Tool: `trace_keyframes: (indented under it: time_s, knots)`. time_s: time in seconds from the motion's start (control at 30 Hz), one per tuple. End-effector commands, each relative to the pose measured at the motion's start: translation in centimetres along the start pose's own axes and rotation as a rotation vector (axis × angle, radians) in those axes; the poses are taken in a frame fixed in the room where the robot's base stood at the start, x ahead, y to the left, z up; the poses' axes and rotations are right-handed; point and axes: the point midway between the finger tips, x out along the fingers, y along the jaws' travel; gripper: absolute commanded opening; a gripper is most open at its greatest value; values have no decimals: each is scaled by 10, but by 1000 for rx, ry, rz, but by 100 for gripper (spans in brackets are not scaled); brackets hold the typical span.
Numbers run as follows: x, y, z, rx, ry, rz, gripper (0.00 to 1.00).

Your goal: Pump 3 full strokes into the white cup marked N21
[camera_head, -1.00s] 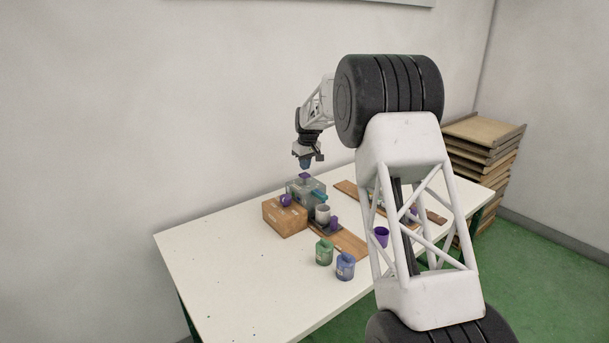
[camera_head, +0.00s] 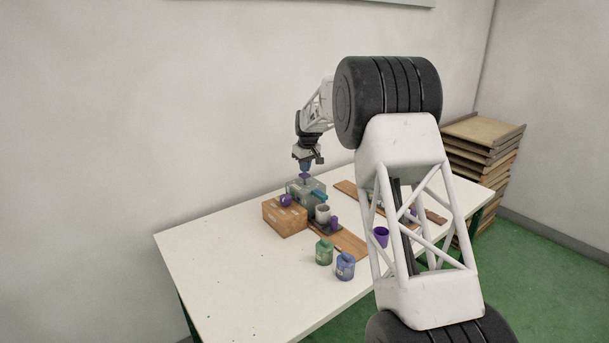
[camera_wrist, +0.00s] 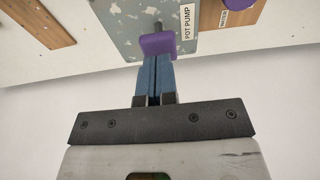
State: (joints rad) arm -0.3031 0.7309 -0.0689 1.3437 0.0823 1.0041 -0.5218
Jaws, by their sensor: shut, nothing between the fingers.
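The pot pump is a grey box (camera_head: 318,185) with a purple pad (camera_head: 305,177) on a short rod on top. In the wrist view the purple pad (camera_wrist: 158,43) and a "POT PUMP" label (camera_wrist: 187,22) show. My gripper (camera_head: 305,170) is shut and empty, its blue fingertips (camera_wrist: 155,62) pointing down at the pad. They look at or just above it; contact is hard to tell. A whitish cup (camera_head: 322,211) stands in front of the pump, by a teal spout (camera_head: 319,195). I cannot read any N21 mark on it.
A wooden box (camera_head: 284,217) with a purple knob (camera_head: 286,200) stands left of the pump. A small purple cup (camera_head: 334,222), a green pot (camera_head: 324,252), a blue pot (camera_head: 345,266) and another purple cup (camera_head: 381,237) stand nearby. The table's left side is clear.

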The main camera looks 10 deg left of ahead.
Motion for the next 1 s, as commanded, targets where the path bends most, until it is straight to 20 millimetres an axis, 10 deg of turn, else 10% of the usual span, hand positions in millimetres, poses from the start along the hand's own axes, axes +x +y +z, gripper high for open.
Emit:
trace_keyframes:
  time_s: [1.0]
  knots:
    - [22, 0, 4, 0, -1, -1, 0]
